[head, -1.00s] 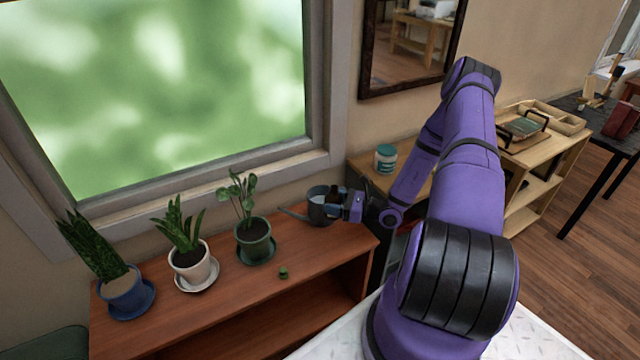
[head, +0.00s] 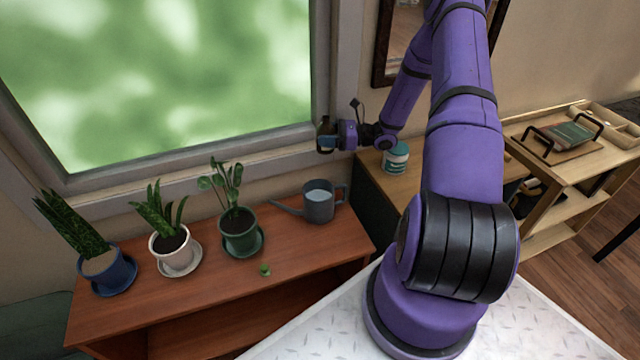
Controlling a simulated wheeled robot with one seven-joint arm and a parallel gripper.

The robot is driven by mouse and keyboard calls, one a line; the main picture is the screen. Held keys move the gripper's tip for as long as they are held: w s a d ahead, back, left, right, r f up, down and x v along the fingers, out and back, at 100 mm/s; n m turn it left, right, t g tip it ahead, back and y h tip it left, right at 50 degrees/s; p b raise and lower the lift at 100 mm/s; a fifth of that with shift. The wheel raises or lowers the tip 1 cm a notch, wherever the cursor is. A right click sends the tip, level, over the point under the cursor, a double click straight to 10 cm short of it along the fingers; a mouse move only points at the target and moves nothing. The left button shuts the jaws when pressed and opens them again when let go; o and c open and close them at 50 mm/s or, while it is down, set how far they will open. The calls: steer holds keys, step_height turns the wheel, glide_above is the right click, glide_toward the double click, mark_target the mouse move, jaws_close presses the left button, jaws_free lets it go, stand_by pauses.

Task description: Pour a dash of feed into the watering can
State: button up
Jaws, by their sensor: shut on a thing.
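The grey watering can (head: 319,206) stands upright at the right end of the reddish wooden shelf, its long spout pointing left and its handle on the right. Pale liquid shows in its open top. My gripper (head: 326,142) is raised above the can, in front of the window's lower right frame. It is shut on a small dark brown bottle (head: 326,127), which looks about upright. My fingers cover part of the bottle. A small green cap (head: 264,269) lies on the shelf near its front edge.
Three potted plants stand left of the can: one in a green pot (head: 240,238), one in a white pot (head: 171,252), one in a blue pot (head: 110,275). A teal-and-white tub (head: 396,157) stands on the cabinet to the right. The shelf between can and cap is clear.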

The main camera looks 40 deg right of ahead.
mark_target(323, 153)
stand_by(0.5)
steer(key=shift+s+a+f+n+h, duration=0.25)
steer(key=shift+f+n, duration=0.25)
steer(key=shift+n, duration=0.35)
steer(key=shift+s+a+f+n+h, duration=0.25)
steer(key=shift+f+n, duration=0.25)
steer(key=shift+n, duration=0.3)
steer(key=shift+s+a+f+n+h, duration=0.2)
steer(key=shift+a+f+n, duration=0.25)
steer(key=shift+n, duration=0.4)
steer(key=shift+s+a+f+n+h, duration=0.15)
steer(key=shift+f+n+h, duration=0.1)
steer(key=shift+f+n, duration=0.55)
steer(key=shift+s+a+f+n+h, duration=0.15)
steer(key=shift+f+n+h, duration=0.2)
steer(key=shift+f, duration=0.75)
steer(key=shift+w+f+n, duration=0.1)
steer(key=shift+f+n, duration=0.25)
steer(key=shift+f, duration=0.15)
steer(key=shift+w+d+f+n+p, duration=0.1)
steer(key=shift+d+f+n+p, duration=0.1)
steer(key=shift+f+n+p, duration=0.35)
steer(key=shift+w+d+f+n+h+p, duration=0.1)
steer(key=shift+f+n+h+p, duration=0.35)
steer(key=shift+f+n, duration=0.4)
stand_by(1.2)
